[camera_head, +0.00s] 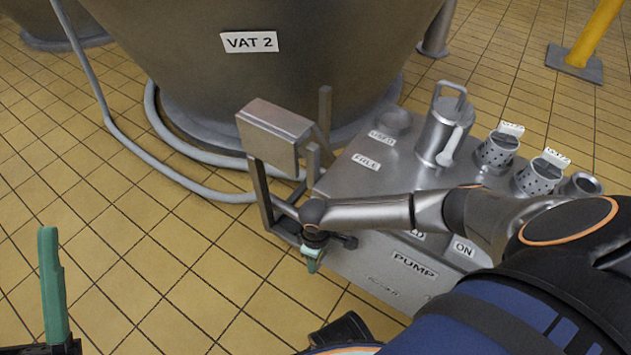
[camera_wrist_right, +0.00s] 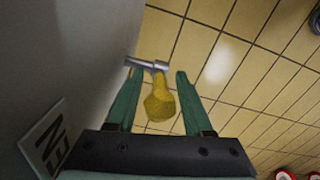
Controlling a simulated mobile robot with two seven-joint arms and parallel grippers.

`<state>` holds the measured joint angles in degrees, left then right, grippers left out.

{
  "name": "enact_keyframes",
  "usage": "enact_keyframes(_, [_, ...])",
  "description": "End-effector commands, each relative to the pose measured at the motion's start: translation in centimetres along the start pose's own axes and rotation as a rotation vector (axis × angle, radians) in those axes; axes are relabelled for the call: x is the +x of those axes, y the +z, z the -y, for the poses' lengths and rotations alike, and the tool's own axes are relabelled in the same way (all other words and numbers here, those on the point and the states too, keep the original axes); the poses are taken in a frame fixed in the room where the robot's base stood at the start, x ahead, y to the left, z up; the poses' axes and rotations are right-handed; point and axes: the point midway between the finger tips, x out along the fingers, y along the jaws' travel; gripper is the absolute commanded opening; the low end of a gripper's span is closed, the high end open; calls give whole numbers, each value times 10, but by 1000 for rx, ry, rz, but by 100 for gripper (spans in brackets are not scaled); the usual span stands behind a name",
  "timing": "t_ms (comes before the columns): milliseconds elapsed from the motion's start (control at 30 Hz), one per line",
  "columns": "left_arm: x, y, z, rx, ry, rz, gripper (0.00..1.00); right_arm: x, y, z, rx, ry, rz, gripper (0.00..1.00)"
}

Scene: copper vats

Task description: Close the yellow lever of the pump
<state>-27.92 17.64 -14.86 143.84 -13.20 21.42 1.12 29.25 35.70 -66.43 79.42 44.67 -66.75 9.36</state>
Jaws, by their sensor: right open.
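The pump (camera_head: 345,270) is a grey metal box with a "PUMP" label, in front of the vat in the head view. The yellow lever (camera_wrist_right: 160,104) shows in the right wrist view, joined to a short metal pin beside the grey pump wall. My right gripper (camera_head: 312,262) is at the pump's near left side; in its wrist view its green fingers (camera_wrist_right: 155,88) are open, one on each side of the lever, with gaps visible. The lever is hidden in the head view. One green finger of my left gripper (camera_head: 52,285) shows at the lower left, away from the pump.
Vat 2 (camera_head: 300,75) stands behind the pump, with grey hoses (camera_head: 150,165) around its base. A metal jug (camera_head: 445,125) and perforated cups (camera_head: 497,150) stand on the pump top. A yellow post (camera_head: 597,35) is at the back right.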

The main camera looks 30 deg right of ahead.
Motion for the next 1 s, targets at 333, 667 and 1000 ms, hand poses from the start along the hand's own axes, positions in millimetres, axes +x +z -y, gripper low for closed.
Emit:
enact_keyframes(333, [0, 0, 0, -3, -1, -1, 50, 0, 0, 0, 0, 0, 0, 19])
enact_keyframes(667, [0, 0, 0, -4, -3, -1, 50, 0, 0, 0, 0, -1, 0, 0])
enact_keyframes(1000, [0, 0, 0, -4, -3, -1, 50, 0, 0, 0, 0, -1, 0, 0])
